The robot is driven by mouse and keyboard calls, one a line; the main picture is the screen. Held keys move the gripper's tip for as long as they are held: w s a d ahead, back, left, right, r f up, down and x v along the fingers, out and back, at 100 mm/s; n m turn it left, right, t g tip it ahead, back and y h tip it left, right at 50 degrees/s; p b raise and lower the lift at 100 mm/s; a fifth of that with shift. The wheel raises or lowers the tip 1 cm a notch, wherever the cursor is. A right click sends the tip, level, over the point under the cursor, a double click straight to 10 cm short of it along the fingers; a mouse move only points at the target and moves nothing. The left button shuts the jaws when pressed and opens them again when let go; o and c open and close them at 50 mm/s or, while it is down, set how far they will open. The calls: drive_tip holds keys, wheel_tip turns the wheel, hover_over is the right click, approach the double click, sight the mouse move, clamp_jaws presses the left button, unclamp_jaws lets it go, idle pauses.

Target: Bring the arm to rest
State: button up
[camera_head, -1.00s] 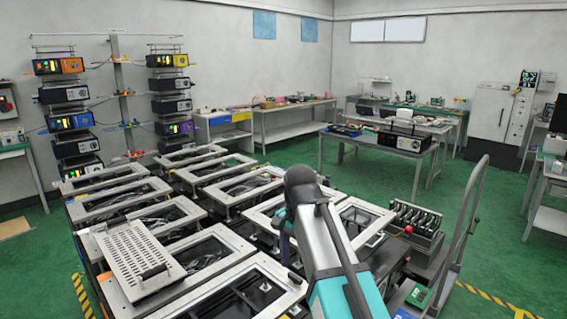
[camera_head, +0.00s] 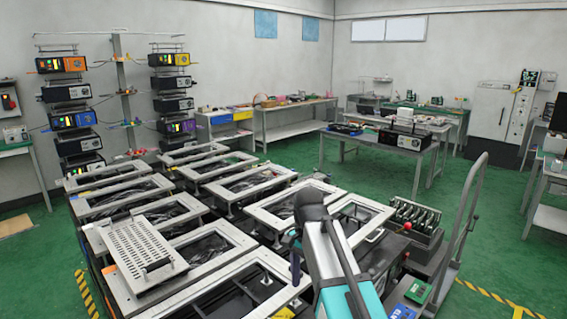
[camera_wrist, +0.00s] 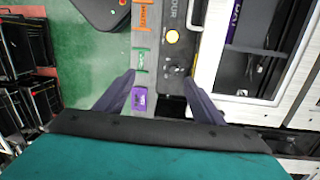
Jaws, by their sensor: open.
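My arm, teal and grey, rises from the bottom of the head view, bent over the framed fixtures. My gripper (camera_wrist: 159,78) shows in the wrist view as two dark fingers spread apart with nothing between them.
Rows of metal-framed fixtures (camera_head: 120,197) fill the left and middle. A perforated plate (camera_head: 140,248) lies on one frame. A lever bank (camera_head: 416,217) and a cart handle (camera_head: 467,215) stand at right. Green floor (camera_head: 505,260) is open farther right.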

drive_tip(key=s+d+f+g, duration=0.2)
drive_tip(key=s+f, duration=0.2)
drive_tip(key=f, duration=0.6)
drive_tip(key=s+d+f+g+b, duration=0.1)
drive_tip(key=s+d+f, duration=0.25)
drive_tip(key=f, duration=0.65)
drive_tip(key=s+d+f+g, duration=0.2)
drive_tip(key=s+f, duration=0.3)
drive_tip(key=f, duration=0.5)
drive_tip(key=s+d+f+n+b, duration=0.1)
drive_tip(key=s+d+f+n, duration=0.2)
drive_tip(key=s+f+n, duration=0.6)
drive_tip(key=s+f, duration=1.2)
drive_tip(key=f, duration=0.2)
drive_tip(key=shift+f+n, duration=0.25)
drive_tip(key=shift+n, duration=0.15)
drive_tip(key=shift+s, duration=0.1)
